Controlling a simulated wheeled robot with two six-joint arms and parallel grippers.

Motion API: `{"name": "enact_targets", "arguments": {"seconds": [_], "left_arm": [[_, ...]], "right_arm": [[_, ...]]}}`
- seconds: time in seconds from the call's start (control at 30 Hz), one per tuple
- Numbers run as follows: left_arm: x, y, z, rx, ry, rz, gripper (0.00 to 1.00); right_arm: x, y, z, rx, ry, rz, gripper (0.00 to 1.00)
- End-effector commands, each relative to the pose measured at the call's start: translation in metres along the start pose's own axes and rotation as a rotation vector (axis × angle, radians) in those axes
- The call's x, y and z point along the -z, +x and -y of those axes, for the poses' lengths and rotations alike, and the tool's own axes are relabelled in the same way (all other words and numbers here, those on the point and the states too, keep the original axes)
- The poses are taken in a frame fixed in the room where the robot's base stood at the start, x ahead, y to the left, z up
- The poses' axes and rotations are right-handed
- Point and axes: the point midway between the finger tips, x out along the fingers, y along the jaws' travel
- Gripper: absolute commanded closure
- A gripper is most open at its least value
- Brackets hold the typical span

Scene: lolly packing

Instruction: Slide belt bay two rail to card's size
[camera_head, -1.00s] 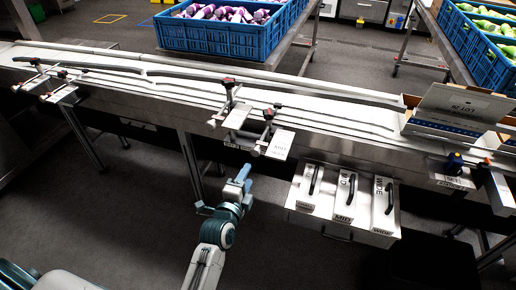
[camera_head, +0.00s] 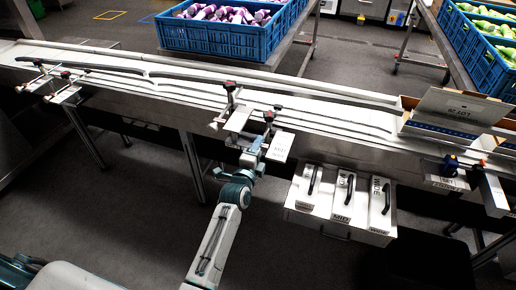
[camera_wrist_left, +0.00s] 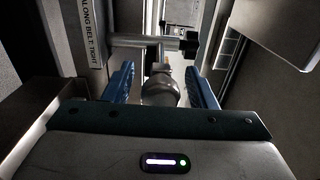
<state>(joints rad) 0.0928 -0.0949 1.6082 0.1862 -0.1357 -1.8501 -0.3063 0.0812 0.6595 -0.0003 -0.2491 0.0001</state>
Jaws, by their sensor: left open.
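The belt (camera_head: 330,108) crosses the head view, with long guide rails (camera_head: 190,85) along it. Two clamps carry the middle rail section: one with a red-and-black knob (camera_head: 229,86), and a nearer one with a dark knob (camera_head: 268,116). White plates (camera_head: 237,119) hang by them; their print is too small to read. My left gripper (camera_head: 257,146) is at the belt's front edge, just below the nearer clamp. In the left wrist view its blue fingers (camera_wrist_left: 160,84) stand apart on either side of a round metal knob or post (camera_wrist_left: 160,91); contact cannot be told. My right gripper is out of view.
A carton (camera_head: 425,130) with a printed card (camera_head: 463,106) stands at the belt's right end. A box of handled blocks (camera_head: 340,228) hangs below the belt's front, right of my arm. Blue crates (camera_head: 215,38) stand behind. Floor in front is clear.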

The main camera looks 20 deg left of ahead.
Motion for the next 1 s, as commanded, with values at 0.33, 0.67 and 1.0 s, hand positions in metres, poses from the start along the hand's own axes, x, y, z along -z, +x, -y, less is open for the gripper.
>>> {"name": "enact_targets", "arguments": {"seconds": [0.33,0.67,1.0], "left_arm": [[0.0,0.0,0.0,0.0,0.0,0.0,0.74],[0.0,-0.007,-0.003,0.0,-0.001,0.0,1.0],[0.0,-0.03,-0.001,-0.002,-0.001,0.0,1.0]], "right_arm": [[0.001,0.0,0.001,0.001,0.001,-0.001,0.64],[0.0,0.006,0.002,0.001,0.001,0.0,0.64],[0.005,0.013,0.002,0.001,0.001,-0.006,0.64]]}}
